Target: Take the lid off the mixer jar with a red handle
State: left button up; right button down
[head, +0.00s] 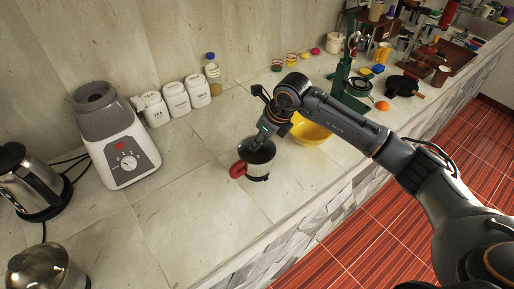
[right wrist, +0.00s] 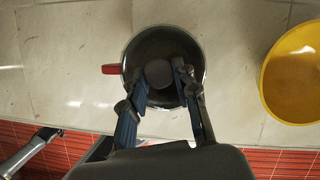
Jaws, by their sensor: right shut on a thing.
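The mixer jar (head: 256,173) stands on the stone counter, a dark-topped jar with a red handle (head: 237,170) on its left side. In the right wrist view the red handle (right wrist: 111,69) also points left. The dark round lid (right wrist: 149,45) sits on the jar, with a round grey knob (right wrist: 158,73) at its middle. My right gripper (head: 257,145) comes down from above. In the right wrist view its two fingers (right wrist: 160,78) are shut on the lid's knob, one on each side. My left gripper is not in view.
A yellow bowl (head: 308,131) stands close to the right of the jar. The white mixer base (head: 128,158) stands at the left by the wall, with white canisters (head: 176,98) beside it. Steel kettles stand far left. The counter in front of the jar is clear.

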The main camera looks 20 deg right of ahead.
jog(key=shift+r+b, duration=0.45)
jog(key=shift+b, duration=0.05)
jog(key=r+b, duration=0.1)
jog(key=r, duration=0.1)
jog(key=shift+s+a+r+b, duration=0.1)
jog(key=shift+s+r+b, duration=0.1)
jog(key=shift+r+b, duration=0.15)
jog(key=s+a+r+b, duration=0.3)
jog(key=s+r, duration=0.6)
jog(key=s, duration=0.4)
jog(key=shift+a+b, duration=0.15)
jog(key=shift+b, duration=0.6)
